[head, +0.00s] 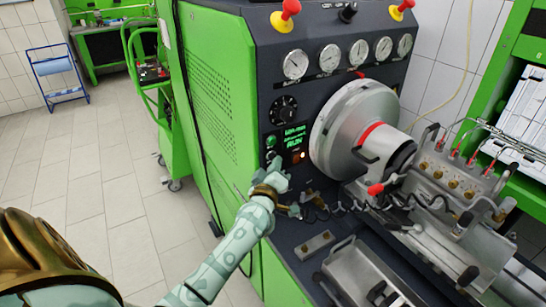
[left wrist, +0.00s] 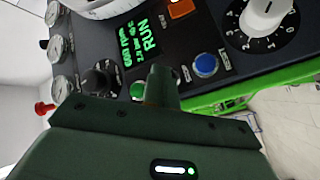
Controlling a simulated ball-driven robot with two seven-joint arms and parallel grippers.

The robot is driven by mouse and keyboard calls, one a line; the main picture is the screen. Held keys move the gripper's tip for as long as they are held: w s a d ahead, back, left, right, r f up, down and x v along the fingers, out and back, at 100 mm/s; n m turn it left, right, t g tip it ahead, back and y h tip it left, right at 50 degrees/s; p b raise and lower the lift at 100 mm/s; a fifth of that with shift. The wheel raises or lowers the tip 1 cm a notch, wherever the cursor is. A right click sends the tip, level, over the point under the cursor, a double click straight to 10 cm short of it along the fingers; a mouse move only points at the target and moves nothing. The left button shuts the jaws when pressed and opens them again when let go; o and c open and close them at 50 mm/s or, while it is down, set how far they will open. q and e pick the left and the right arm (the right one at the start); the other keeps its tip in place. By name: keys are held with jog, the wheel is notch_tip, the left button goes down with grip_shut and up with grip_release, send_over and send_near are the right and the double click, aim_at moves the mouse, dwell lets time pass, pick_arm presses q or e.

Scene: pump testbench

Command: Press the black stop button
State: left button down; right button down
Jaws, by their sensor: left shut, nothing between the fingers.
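My left gripper (head: 271,160) is shut and empty. Its fingertips are at the dark control panel (head: 262,88), just below a green button (head: 271,141) and left of the lit green display (head: 293,137). In the left wrist view the closed fingers (left wrist: 162,84) stand between the green button (left wrist: 138,91) and a blue button (left wrist: 205,65). The black stop button is not clearly visible; the fingers cover the panel between those two buttons. I cannot tell if they touch it. The display (left wrist: 138,40) reads RUN. My right gripper is not in view.
A black dial (head: 284,109) is above the display and an orange switch (left wrist: 180,8) beside it. A large white knob (left wrist: 266,14) is near the panel's lower part. The big round drive housing (head: 345,125) bulges out to the right. Open tiled floor (head: 100,210) lies left.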

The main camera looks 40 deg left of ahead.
pick_arm(q)
jog(key=shift+w+a, duration=0.2)
jog(key=shift+a, duration=0.25)
dwell(0.9)
jog(key=shift+d, duration=0.1)
jog(key=shift+s+d+p, duration=0.4)
jog(key=shift+d, duration=0.35)
jog(key=shift+s+d+p, duration=0.2)
jog(key=shift+s+d, duration=0.1)
jog(key=shift+d, duration=0.5)
jog(key=shift+s+d+p, duration=0.25)
jog(key=shift+s+d, duration=0.1)
jog(key=shift+d, duration=0.4)
jog(key=shift+s+d+p, duration=0.2)
jog(key=shift+s+d, duration=0.1)
jog(key=shift+d, duration=0.5)
